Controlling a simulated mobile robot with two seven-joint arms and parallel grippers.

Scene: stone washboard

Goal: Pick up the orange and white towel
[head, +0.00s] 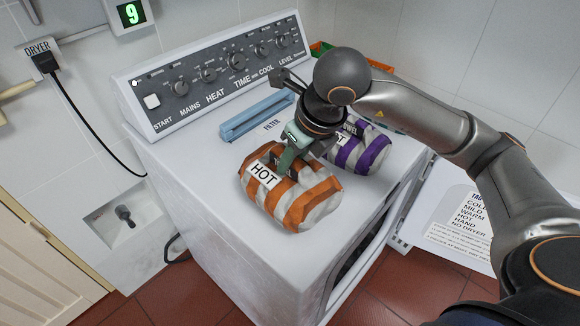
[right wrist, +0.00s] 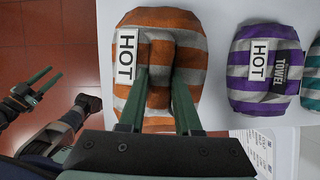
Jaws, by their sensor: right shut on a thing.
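The orange and white towel (head: 305,208) lies rolled on top of the white dryer, with a HOT label on its left end. My right gripper (head: 286,160) reaches down onto it and is shut on it. In the right wrist view, the towel (right wrist: 185,48) shows a pinched fold between the two green fingers (right wrist: 160,72). The towel appears to rest on the dryer top still. My left gripper (right wrist: 42,82) shows at the left of the right wrist view, apart from the towel, with a gap between its fingers.
A purple and white towel (head: 374,152) lies just beyond, also with a HOT label; a teal and white one (right wrist: 313,75) lies past it. A blue filter (head: 255,115) sits near the control panel (head: 215,75). The dryer's front door (head: 445,215) hangs open.

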